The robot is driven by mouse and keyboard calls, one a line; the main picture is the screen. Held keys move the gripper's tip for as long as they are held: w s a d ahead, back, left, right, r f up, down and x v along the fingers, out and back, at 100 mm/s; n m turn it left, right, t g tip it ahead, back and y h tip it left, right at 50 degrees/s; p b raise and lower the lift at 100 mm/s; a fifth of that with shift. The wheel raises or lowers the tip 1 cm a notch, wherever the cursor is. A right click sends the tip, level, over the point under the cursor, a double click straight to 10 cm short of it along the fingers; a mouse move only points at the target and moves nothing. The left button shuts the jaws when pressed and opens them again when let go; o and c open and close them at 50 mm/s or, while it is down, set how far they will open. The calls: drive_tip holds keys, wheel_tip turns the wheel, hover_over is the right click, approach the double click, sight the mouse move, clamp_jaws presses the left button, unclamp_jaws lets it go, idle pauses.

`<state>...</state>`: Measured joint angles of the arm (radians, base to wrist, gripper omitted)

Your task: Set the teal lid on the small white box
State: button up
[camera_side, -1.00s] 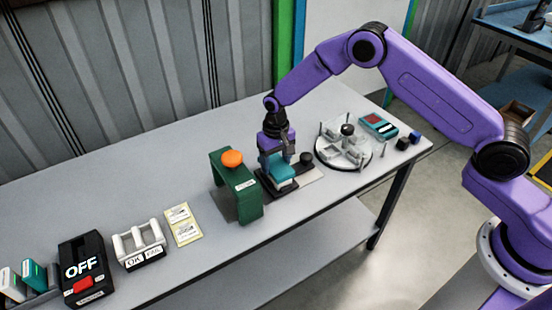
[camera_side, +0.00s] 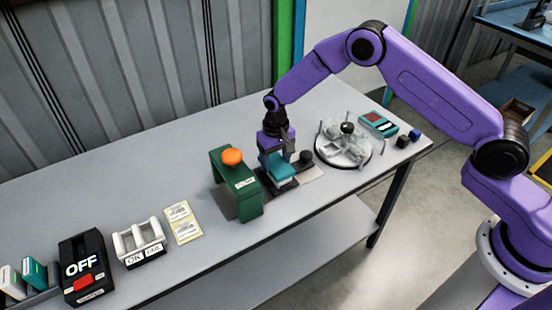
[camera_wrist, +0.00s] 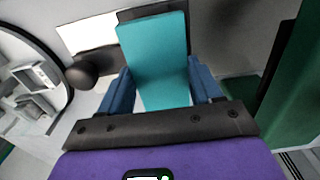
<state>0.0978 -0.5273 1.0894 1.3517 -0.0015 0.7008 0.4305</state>
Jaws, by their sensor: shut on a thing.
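The green arch (camera_side: 246,195) with an orange button stands close on the left. A round turntable (camera_side: 343,148) with a black knob (camera_side: 347,128) is on the right. Yellow labels (camera_side: 183,222), a white holder (camera_side: 138,240) and a black OFF switch box (camera_side: 84,267) lie left.

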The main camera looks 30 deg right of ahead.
drive_tip(key=o, duration=0.9)
drive_tip(key=c, duration=0.4)
drive_tip(key=shift+r, duration=4)
drive_tip(key=shift+r, duration=0.1)
